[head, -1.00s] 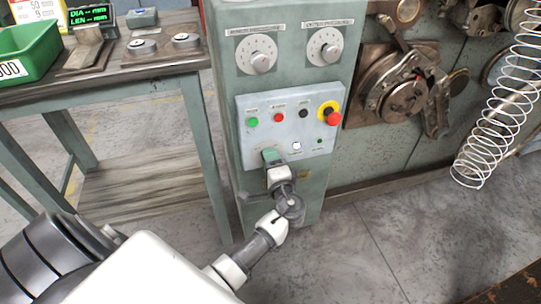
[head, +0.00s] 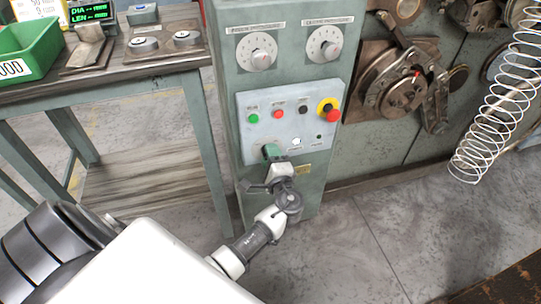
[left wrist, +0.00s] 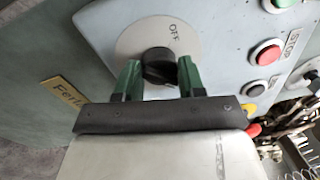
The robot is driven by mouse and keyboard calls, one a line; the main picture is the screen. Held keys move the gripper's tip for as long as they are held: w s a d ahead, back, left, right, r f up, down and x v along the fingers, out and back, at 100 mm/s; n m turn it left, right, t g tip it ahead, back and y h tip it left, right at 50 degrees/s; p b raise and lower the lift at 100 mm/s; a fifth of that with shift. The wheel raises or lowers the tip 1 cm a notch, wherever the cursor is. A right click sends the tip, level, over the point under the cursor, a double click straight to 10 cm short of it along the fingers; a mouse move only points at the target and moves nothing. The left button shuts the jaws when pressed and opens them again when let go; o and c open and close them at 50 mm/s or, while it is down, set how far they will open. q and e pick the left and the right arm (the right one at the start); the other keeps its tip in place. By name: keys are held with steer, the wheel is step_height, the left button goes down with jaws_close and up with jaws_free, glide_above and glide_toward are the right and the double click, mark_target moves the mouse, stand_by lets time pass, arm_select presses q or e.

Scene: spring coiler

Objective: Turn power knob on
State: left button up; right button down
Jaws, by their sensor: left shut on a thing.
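The power knob (left wrist: 158,70) is black and sits on a round pale dial plate (left wrist: 130,42) marked OFF near its rim. My left gripper (left wrist: 159,66) has its two green fingers on either side of the knob, shut on it. In the head view the left gripper (head: 271,152) reaches the lower left of the light control panel (head: 246,105) and hides the knob. Where the knob's pointer aims is hard to make out. My right gripper is not in view.
The panel also bears a green button (head: 253,118), a red button (head: 278,114), a black button (head: 303,110) and a red emergency stop (head: 333,116) on yellow. Two white dials (head: 257,52) are above. A table with a green bin (head: 28,50) stands left; a wire spring (head: 490,115) hangs right.

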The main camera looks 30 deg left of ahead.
arm_select(q)
steer(key=o, duration=0.9)
steer(key=v, duration=1.1)
steer(key=shift+p, duration=0.3)
steer(key=shift+a, duration=0.1)
